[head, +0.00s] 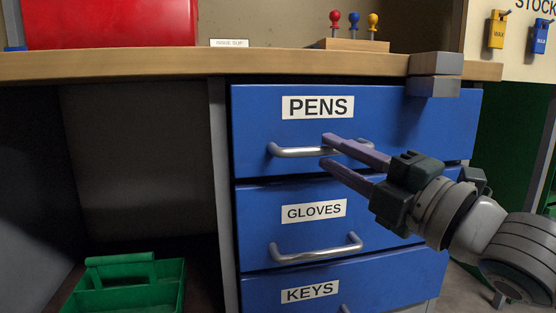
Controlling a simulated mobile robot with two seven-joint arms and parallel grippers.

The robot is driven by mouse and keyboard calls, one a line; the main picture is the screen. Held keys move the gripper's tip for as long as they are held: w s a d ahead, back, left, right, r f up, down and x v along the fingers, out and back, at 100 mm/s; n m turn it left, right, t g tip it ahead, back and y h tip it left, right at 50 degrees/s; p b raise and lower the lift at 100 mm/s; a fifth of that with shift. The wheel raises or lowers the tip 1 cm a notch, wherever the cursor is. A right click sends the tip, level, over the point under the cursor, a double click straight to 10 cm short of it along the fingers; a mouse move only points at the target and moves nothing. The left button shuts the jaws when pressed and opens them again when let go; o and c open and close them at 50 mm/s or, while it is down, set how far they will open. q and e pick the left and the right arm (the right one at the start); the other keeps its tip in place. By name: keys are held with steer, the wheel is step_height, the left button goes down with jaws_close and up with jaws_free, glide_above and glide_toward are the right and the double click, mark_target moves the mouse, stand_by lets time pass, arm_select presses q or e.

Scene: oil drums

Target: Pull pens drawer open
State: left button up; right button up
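The pens drawer (255,120) is the blue top drawer under the desk, with a white "PENS" label. It looks closed. Its silver bar handle (290,152) runs across the lower part of the front. My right gripper (324,151) reaches in from the right with its two purple-grey fingers apart. One fingertip is above the handle bar and the other below it, and the bar shows in the gap between them. I cannot tell whether either finger touches it. The handle's right end is partly hidden behind the upper finger. My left gripper is not in view.
Below are the blue gloves drawer (260,230) and keys drawer (265,290). A green tote (130,290) stands lower left. A red box (110,22) is on the desk (150,65).

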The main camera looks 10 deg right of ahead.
mark_target(274, 129)
steer(key=shift+b+x, duration=0.3)
steer(key=shift+x, duration=1)
steer(key=shift+c, duration=0.2)
jaws_close()
stand_by(0.4)
